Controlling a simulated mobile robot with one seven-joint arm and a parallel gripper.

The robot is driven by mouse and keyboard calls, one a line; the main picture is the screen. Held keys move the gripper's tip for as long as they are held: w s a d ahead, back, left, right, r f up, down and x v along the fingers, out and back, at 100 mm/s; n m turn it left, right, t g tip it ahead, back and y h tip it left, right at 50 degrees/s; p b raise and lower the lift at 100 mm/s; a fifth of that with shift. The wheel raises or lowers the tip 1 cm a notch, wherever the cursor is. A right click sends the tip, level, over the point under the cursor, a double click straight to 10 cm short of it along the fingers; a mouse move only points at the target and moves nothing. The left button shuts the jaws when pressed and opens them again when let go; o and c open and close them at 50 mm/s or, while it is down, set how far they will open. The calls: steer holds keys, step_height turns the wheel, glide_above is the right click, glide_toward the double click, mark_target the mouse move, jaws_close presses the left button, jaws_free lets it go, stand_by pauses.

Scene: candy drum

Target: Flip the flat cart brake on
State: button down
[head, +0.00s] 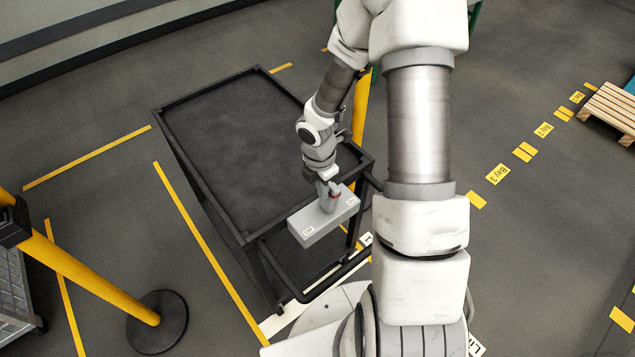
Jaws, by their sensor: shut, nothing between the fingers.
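The flat cart (225,129) is black with an empty rimmed top, a lower shelf and a push handle (320,281) at its near end. A grey brake box (318,228) is mounted at that near end, with small white labels at its left and right ends; their text is too small to read surely.
A yellow post on a black round base (157,321) stands at the lower left, beside a grey wire cart (15,275). Another yellow post (361,105) rises behind my arm. A wooden pallet (612,112) lies at the far right.

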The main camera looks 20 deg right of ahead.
steer(key=shift+w+d+p, duration=0.2)
steer(key=shift+d+p, duration=0.25)
steer(key=shift+d, duration=0.1)
steer(key=shift+w+d+p, duration=0.15)
steer(key=shift+d+p, duration=0.25)
steer(key=shift+d, duration=0.15)
steer(key=shift+d, duration=0.2)
steer(key=shift+w, duration=0.1)
steer(key=shift+a+r, duration=0.25)
steer(key=shift+a, duration=0.3)
step_height(320, 180, up, 11)
steer(key=a+p, duration=0.2)
steer(key=shift+s, duration=0.45)
